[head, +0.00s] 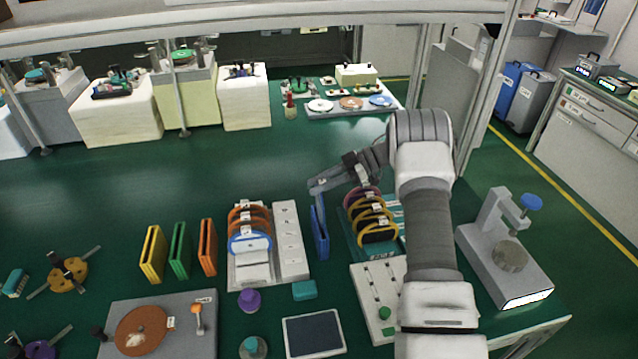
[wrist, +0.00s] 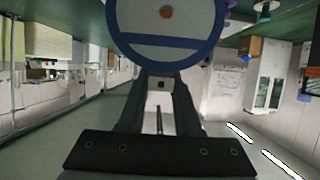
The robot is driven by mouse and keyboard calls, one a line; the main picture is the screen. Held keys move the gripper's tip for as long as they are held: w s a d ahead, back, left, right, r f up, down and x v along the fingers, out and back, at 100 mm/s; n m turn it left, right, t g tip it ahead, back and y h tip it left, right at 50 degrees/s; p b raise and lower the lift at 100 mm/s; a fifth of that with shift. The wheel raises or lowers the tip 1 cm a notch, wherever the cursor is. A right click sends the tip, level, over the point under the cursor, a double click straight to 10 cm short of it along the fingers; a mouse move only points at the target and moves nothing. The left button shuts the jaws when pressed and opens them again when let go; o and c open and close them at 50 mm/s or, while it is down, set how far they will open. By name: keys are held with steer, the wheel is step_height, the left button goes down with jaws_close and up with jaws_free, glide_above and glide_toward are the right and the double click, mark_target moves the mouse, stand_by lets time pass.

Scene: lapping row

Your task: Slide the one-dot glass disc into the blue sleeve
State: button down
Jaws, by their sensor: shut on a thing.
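My gripper (head: 345,180) is shut on a round disc (wrist: 168,48) with a blue rim, a grey face and a single orange dot. The disc fills the top of the wrist view, and the fingers (wrist: 160,78) meet its lower rim. The blue sleeve (head: 320,236) stands upright on the green table, just below the disc in the picture. I cannot tell how the disc lines up with its slot.
Yellow (head: 152,254), green (head: 180,250) and orange (head: 208,247) sleeves stand further left. A white rack (head: 290,240) with rimmed discs is left of the blue sleeve; another rack of ringed discs (head: 377,233) is close on its right. A press (head: 505,255) stands at right.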

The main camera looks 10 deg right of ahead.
mark_target(319, 203)
steer(key=shift+f+b, duration=1.6)
steer(key=shift+f, duration=1.3)
steer(key=c, duration=0.5)
jaws_free()
steer(key=shift+s, duration=0.1)
steer(key=b+v, duration=0.1)
steer(key=v, duration=1.6)
steer(key=shift+d+r, duration=0.2)
steer(key=shift+r, duration=0.1)
